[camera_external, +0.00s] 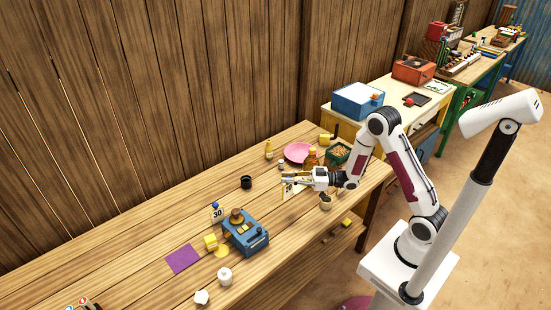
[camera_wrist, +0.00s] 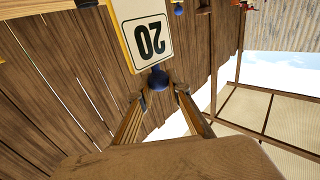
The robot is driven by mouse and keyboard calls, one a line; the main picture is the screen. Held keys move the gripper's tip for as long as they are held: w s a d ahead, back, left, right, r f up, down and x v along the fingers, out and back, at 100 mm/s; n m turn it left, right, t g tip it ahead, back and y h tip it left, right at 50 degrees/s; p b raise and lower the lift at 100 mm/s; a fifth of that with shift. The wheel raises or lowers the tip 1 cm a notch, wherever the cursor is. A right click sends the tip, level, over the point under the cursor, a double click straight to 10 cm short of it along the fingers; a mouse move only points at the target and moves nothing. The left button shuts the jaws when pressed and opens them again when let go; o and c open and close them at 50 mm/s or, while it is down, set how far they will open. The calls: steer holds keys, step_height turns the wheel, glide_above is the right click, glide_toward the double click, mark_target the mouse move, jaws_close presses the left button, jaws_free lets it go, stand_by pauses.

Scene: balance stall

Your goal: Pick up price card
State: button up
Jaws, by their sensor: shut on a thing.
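The price card (camera_wrist: 146,38) reads 20 and has a yellow edge and a blue round knob (camera_wrist: 158,78). It appears upside down in the wrist view. My gripper (camera_wrist: 162,92) is shut on the knob, with one finger on each side of it. In the external view the card (camera_external: 288,191) hangs small and partly hidden at the tip of my gripper (camera_external: 289,178), over the back right part of the wooden table. A second price card (camera_external: 217,214), reading 30, stands upright behind the blue scale.
A blue scale (camera_external: 246,238) stands mid-table, with a yellow block (camera_external: 211,242) and purple sheet (camera_external: 183,259) to its left. A black cup (camera_external: 246,182), pink plate (camera_external: 298,152), amber bottle (camera_external: 312,159) and green box (camera_external: 338,154) are around my gripper. The table's left part is mostly clear.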

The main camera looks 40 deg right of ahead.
steer(key=shift+r, duration=0.4)
steer(key=shift+a, duration=0.15)
stand_by(0.4)
steer(key=shift+s+a+f, duration=0.1)
steer(key=shift+s+a, duration=0.05)
steer(key=shift+a, duration=0.1)
steer(key=w+d+x, duration=0.1)
steer(key=x, duration=0.8)
steer(key=w+d+x, duration=0.1)
steer(key=x, duration=0.9)
steer(key=shift+w+m+t+h, duration=0.3)
steer(key=shift+w+h, duration=0.1)
steer(key=shift+w, duration=0.05)
steer(key=shift+d, duration=0.1)
